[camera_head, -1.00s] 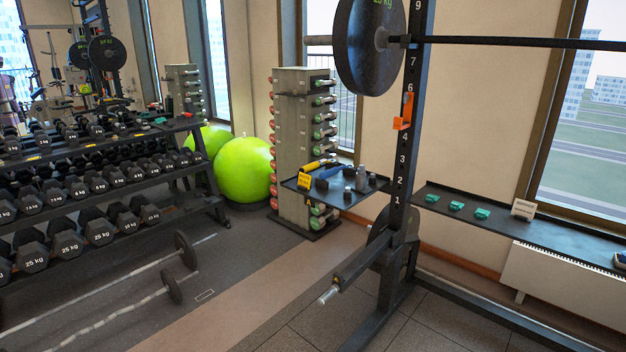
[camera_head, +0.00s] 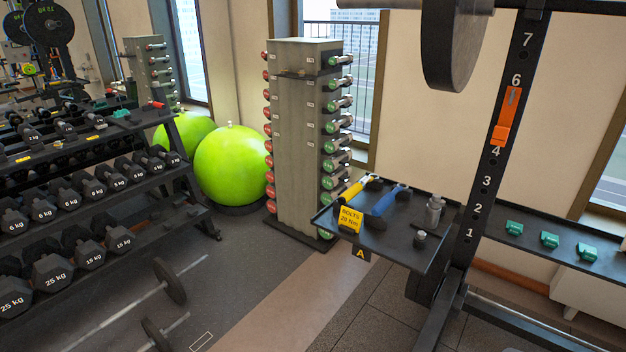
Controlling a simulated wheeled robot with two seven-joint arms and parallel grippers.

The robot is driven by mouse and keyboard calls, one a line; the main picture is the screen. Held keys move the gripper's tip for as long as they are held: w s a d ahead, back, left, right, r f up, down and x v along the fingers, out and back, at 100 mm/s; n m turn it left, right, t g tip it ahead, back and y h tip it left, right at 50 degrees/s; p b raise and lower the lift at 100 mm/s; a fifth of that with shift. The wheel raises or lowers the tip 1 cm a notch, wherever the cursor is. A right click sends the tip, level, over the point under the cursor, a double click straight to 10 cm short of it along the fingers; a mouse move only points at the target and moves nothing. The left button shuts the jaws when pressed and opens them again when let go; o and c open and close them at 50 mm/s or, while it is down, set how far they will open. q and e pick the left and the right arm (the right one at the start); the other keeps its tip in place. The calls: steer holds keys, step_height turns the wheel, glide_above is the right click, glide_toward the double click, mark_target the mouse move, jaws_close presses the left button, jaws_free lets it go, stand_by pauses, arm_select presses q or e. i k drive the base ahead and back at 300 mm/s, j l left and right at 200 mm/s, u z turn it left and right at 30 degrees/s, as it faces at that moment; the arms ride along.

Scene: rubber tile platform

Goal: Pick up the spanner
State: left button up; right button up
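A black tray (camera_head: 398,243) marked A is fixed beside the rack upright. Two long tools lie on it, one with a yellow handle (camera_head: 354,190) and one with a blue handle (camera_head: 388,201). They look like wrenches, but I cannot tell which is the spanner. A yellow sign (camera_head: 350,219) reading "BOLTS 25 Nm" stands at the tray's front left and hides part of the tools. Neither of my grippers is in view.
A dumbbell tower (camera_head: 303,140) stands behind. Barbells lie at the lower left; the brown floor strip (camera_head: 285,300) is clear.

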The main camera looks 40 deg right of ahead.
mark_target(378, 210)
steer(key=i+j+z, duration=0.1)
steer(key=i+z, duration=0.3)
steer(key=i, duration=0.15)
steer(key=i+j+z, duration=0.25)
steer(key=i+z, duration=0.15)
steer(key=i, duration=0.1)
